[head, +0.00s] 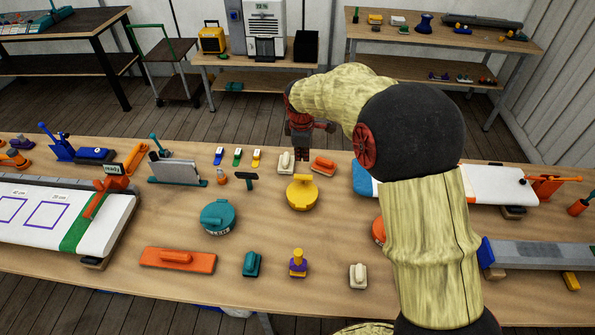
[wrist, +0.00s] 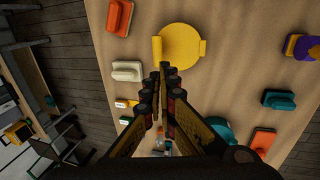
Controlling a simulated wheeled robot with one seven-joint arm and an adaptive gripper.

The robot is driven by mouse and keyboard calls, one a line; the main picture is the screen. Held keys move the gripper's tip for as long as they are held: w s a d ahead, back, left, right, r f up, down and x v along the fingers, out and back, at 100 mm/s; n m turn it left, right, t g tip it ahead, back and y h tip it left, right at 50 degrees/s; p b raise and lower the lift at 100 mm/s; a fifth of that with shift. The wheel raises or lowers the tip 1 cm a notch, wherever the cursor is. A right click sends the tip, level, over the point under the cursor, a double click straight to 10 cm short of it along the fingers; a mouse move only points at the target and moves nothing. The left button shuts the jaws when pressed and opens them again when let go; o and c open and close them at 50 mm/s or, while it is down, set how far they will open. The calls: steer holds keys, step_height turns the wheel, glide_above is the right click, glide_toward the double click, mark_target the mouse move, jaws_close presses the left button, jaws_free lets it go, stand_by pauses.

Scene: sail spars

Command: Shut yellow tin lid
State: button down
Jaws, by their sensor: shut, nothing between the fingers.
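The yellow tin (head: 302,193) stands on the workbench in the middle of the head view. My gripper (head: 301,157) points down above the bench, behind the tin in the head view. In the wrist view the fingertips (wrist: 165,69) are together and empty, over the tin's near edge.
A cream block (head: 286,162) and an orange block (head: 323,166) lie close behind the tin. A teal tin (head: 218,217) stands to its left. A purple-and-yellow piece (head: 298,264) and a teal block (head: 252,264) sit in front. Bare bench lies between them.

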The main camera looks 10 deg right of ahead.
mark_target(303, 177)
steer(key=b+x, duration=0.1)
steer(key=x, duration=1.2)
steer(key=shift+w+f, duration=0.15)
steer(key=shift+f, duration=0.05)
steer(key=shift+w+d+f, duration=0.1)
steer(key=shift+w+f, duration=0.15)
steer(key=shift+f, duration=0.35)
steer(key=shift+r, duration=0.1)
steer(key=d+p+v, duration=0.1)
steer(key=p+v, duration=0.1)
steer(key=v, duration=1.2)
steer(key=shift+w+a, duration=0.25)
steer(key=shift+a, duration=0.15)
